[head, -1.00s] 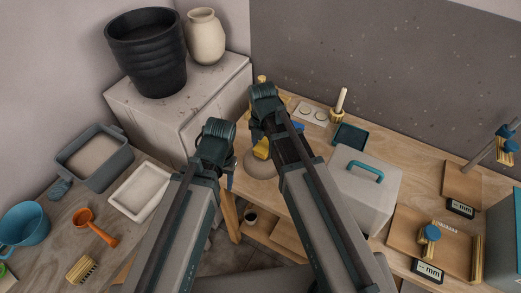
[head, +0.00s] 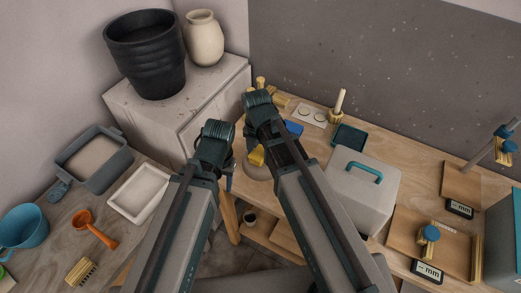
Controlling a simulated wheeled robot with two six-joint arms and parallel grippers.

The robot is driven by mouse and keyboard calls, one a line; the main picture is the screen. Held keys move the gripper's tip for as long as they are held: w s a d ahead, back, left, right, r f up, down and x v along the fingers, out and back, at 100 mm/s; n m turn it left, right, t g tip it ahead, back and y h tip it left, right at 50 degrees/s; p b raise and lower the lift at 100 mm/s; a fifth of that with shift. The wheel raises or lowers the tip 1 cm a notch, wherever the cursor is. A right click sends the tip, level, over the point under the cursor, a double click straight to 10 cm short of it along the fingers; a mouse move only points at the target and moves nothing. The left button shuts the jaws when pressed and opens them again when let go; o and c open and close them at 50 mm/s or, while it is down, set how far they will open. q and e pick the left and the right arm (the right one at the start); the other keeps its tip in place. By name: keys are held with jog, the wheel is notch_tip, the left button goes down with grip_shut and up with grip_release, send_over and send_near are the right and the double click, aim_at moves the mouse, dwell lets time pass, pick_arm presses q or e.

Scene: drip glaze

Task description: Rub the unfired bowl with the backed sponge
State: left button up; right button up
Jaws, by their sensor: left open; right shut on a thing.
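The unfired bowl (head: 254,174) is a grey-brown round shape on the wooden table, partly covered by my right arm. A yellow block, which looks like the sponge (head: 257,156), is at the bowl, under my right gripper (head: 255,146). The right gripper is shut on it, its fingers mostly hidden by my own arm. Whether the sponge touches the bowl is not clear. My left gripper (head: 229,180) is open, pointing down at the bowl's left side; its fingertips are small and partly hidden.
A blue item (head: 292,128) lies behind my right forearm. A grey box with a teal handle (head: 365,172) stands to the right, with a dark teal tray (head: 349,137) behind it. A grey cabinet (head: 185,100) with pots stands at the back left. A white tray (head: 139,193) sits on the left table.

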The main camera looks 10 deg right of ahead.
jog(key=shift+r, duration=0.15)
notch_tip(320, 180, up, 7)
jog(key=p, duration=0.7)
